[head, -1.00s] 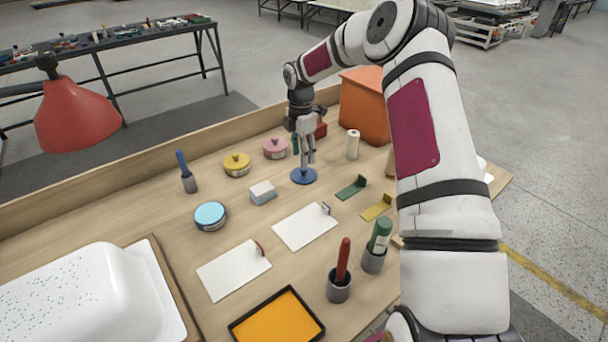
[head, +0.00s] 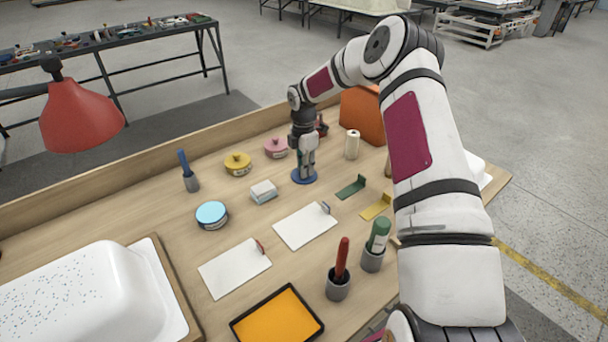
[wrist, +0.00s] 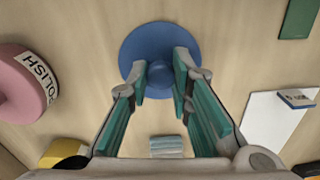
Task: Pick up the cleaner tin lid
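The cleaner tin lid appears to be the blue disc (head: 305,177) with a round knob, lying flat on the bench. It also shows in the wrist view (wrist: 160,42). My gripper (head: 305,171) is down over it, pointing straight down. In the wrist view my gripper (wrist: 161,72) has its teal-padded fingers apart, one on each side of the lid's knob (wrist: 160,75). I cannot tell whether the pads touch the knob. An open-looking round tin with a light blue top (head: 211,214) stands to the left.
A pink tin (head: 276,147) and a yellow tin (head: 238,163) stand behind left. A small white-topped block (head: 263,191) lies left of the lid. An orange box (head: 362,115) and a white roll (head: 352,144) stand to the right. White sheets (head: 305,225) lie in front.

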